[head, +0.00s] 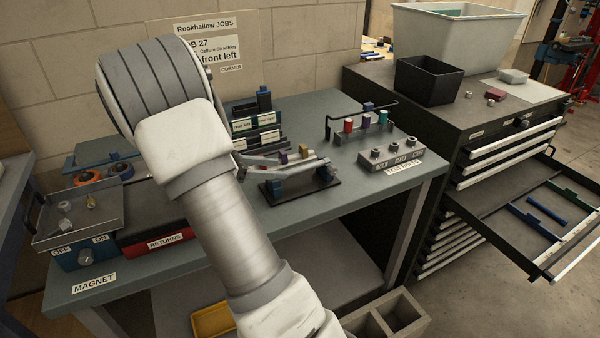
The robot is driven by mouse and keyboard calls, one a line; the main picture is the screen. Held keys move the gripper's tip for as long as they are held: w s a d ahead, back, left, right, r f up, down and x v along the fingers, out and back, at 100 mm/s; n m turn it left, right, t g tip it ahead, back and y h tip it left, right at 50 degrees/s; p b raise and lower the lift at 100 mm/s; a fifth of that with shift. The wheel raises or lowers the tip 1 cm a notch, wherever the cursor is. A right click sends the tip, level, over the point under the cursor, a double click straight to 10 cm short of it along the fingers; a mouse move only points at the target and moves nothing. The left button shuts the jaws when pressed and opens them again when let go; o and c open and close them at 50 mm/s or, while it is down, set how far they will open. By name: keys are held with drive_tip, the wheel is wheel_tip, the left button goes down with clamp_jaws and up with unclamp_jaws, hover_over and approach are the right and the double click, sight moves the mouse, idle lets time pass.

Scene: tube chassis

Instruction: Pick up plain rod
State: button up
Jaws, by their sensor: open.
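No label in view names the plain rod, so I cannot tell for sure which piece it is. A short plain blue bar (546,207) lies in the open drawer (480,205) at the right. A thin black bent bar (372,107) stands on the bench behind small coloured pegs. My arm crosses the left middle of the view and hides part of the bench. My gripper is not in view.
A black bin (428,82) and a large pale bin (465,40) stand on the drawer cabinet. Floor is clear at the lower right.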

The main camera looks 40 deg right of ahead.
sight(294, 169)
drive_tip(key=b+x, duration=0.1)
drive_tip(key=x, duration=0.5)
drive_tip(key=shift+d, duration=0.3)
clamp_jaws()
idle(1.2)
